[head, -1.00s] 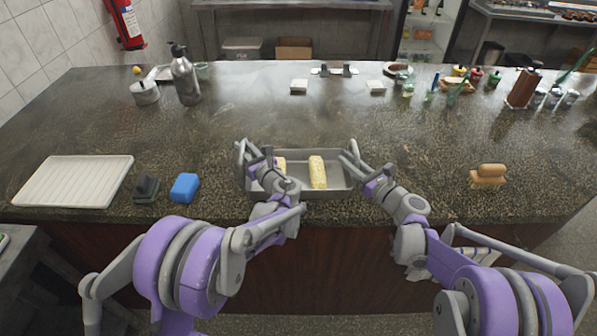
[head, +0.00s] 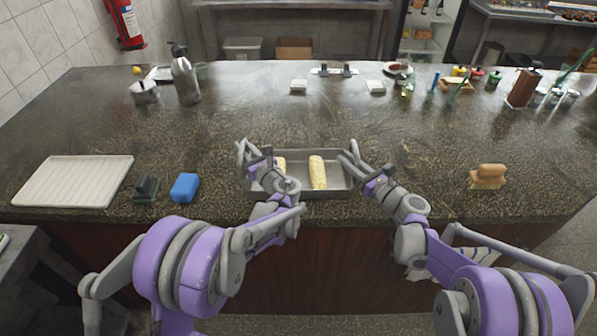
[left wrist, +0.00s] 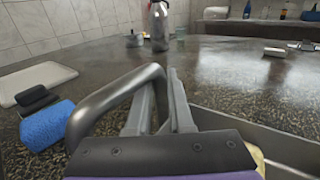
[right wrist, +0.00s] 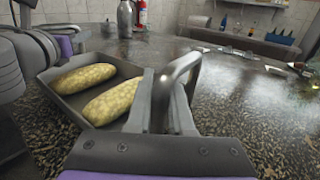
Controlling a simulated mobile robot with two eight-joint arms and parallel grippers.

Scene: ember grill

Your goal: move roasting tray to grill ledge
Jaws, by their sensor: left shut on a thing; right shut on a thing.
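The roasting tray (head: 300,190) is a grey metal pan on the front part of the dark counter, holding two yellow corn cobs; the right cob (head: 317,172) is clear and the left cob (head: 282,166) is partly behind my arm. The tray also shows in the right wrist view (right wrist: 52,77). My left gripper (head: 245,158) is shut on the tray's left handle, seen as a bent bar in the left wrist view (left wrist: 112,88). My right gripper (head: 350,158) is shut on the right handle, seen in the right wrist view (right wrist: 184,66). I see no grill ledge I can be sure of.
A white ridged board (head: 72,182), a dark brush-like block (head: 147,187) and a blue sponge (head: 185,187) lie left of the tray. Bottles stand along the back.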

